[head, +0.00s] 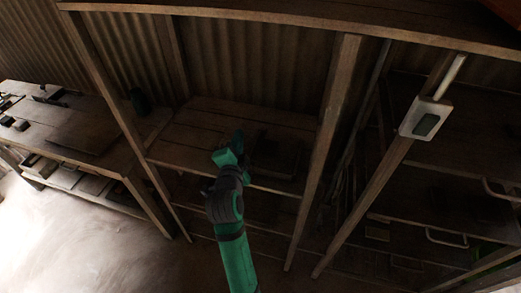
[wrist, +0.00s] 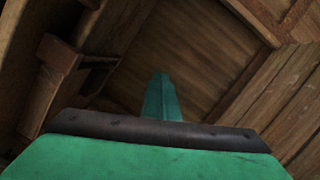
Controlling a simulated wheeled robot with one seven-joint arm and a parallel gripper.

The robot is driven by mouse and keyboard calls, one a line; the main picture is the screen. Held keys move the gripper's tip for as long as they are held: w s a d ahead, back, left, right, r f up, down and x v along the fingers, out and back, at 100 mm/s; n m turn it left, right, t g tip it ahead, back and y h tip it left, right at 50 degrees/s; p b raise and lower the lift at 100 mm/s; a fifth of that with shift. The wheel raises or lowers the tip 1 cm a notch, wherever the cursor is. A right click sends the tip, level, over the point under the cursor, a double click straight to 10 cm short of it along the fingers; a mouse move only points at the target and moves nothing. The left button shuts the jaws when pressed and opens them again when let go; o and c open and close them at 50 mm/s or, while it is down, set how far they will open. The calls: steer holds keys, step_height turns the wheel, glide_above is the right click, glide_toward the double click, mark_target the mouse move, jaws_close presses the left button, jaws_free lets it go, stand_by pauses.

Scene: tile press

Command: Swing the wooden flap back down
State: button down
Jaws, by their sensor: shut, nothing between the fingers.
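My gripper (head: 239,136) is at the end of my green and black arm, over the front part of the plank shelf (head: 207,119) in the middle bay. Its green fingers are together and empty; they show end-on in the wrist view (wrist: 161,85). I cannot tell for sure which board is the wooden flap. In the wrist view a plank panel (wrist: 287,112) lies at the right, apart from the fingers as far as I can see. A brown wooden piece with a dark bracket (wrist: 47,88) is at the left. My gripper's body hides the lower part of that view.
A dark low box (head: 282,165) sits on the shelf just right of my gripper. Wooden posts (head: 322,140) stand right of the bay. A white switch box (head: 426,119) is on another post. A workbench (head: 75,130) stands at the left, with open pale floor (head: 60,235) before it.

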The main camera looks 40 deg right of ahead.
steer(key=w+a+f+n, duration=0.1)
steer(key=w+f+n, duration=0.1)
steer(key=w+a+f+n+g, duration=0.1)
steer(key=a+f+n, duration=0.1)
steer(key=n, duration=0.1)
steer(key=w+a+f+n+g, duration=0.1)
steer(key=w+f+n, duration=0.1)
steer(key=shift+w+a+n+h, duration=0.25)
steer(key=shift+w+n+h, duration=0.05)
steer(key=shift+w, duration=0.05)
steer(key=shift+w+a+f+n+g, duration=0.2)
steer(key=shift+f+n+g, duration=0.1)
steer(key=shift+f+n, duration=0.25)
steer(key=shift+w+a+f+n+g, duration=0.1)
steer(key=shift+w+f+n+g, duration=0.15)
steer(key=shift+f+n, duration=0.3)
steer(key=shift+f+n+g+h, duration=0.25)
steer(key=shift+f+n+h, duration=0.15)
steer(key=shift+f, duration=0.25)
steer(key=shift+f, duration=0.1)
steer(key=r, duration=0.4)
steer(key=shift+a+r, duration=0.25)
steer(key=shift+r, duration=0.05)
steer(key=v, duration=0.9)
steer(key=shift+s+a, duration=0.15)
steer(key=shift+s, duration=0.15)
steer(key=shift+f, duration=0.1)
